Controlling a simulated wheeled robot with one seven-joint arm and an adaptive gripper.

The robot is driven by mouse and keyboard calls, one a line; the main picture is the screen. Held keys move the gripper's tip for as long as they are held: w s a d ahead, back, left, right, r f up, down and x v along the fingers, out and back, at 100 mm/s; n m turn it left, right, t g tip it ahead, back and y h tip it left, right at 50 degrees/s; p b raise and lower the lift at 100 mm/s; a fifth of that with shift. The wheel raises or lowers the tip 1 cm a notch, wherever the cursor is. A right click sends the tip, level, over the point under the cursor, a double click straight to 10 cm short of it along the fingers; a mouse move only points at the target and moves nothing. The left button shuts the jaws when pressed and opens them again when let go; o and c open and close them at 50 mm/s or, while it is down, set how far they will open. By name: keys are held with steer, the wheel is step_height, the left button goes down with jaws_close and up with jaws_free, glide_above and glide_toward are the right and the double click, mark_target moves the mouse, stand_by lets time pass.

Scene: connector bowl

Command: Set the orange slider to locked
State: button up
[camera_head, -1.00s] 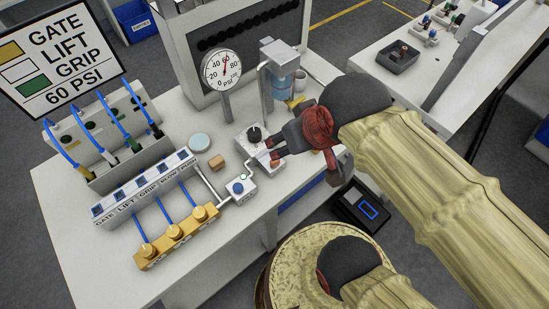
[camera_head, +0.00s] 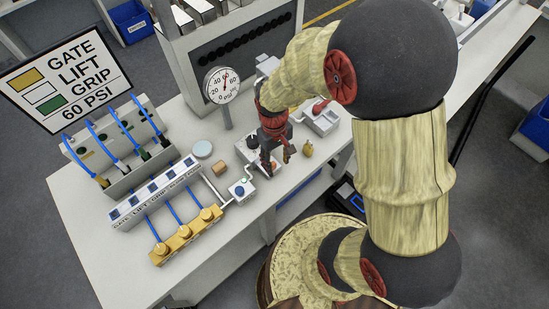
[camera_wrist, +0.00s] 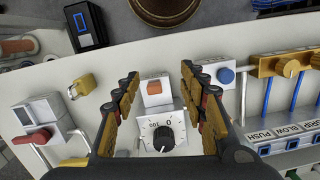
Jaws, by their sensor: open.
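The orange slider (camera_wrist: 154,87) is a small orange block on the white plate of a box, seen between my fingers in the wrist view. The same box (camera_wrist: 148,125) carries a black knob (camera_wrist: 164,138) with a numbered dial. My gripper (camera_wrist: 158,75) is open and empty, one finger on each side of the slider. In the head view my gripper (camera_head: 278,158) points down over the box, largely hiding the slider. I cannot tell whether the fingertips touch the box, or which slider end is locked.
A yellow padlock (camera_head: 307,150) stands right of my gripper. A white box with a red lever (camera_head: 321,106) is behind it. A blue-button box (camera_head: 240,189) and yellow valve block (camera_head: 190,235) are at left. A gauge (camera_head: 222,86) stands behind.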

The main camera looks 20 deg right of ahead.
steer(key=shift+n+t, duration=0.7)
steer(key=shift+n, duration=0.1)
steer(key=w+f, duration=0.1)
steer(key=w, duration=0.2)
steer(key=w+f, duration=0.1)
steer(key=w, duration=0.1)
steer(key=shift+d+f, duration=0.2)
steer(key=shift+f, duration=0.1)
steer(key=shift+w+f+b, duration=0.1)
steer(key=shift+f+b, duration=0.4)
steer(key=shift+f, duration=3.3)
steer(key=shift+c, duration=1.3)
steer(key=c, duration=0.7)
jaws_close()
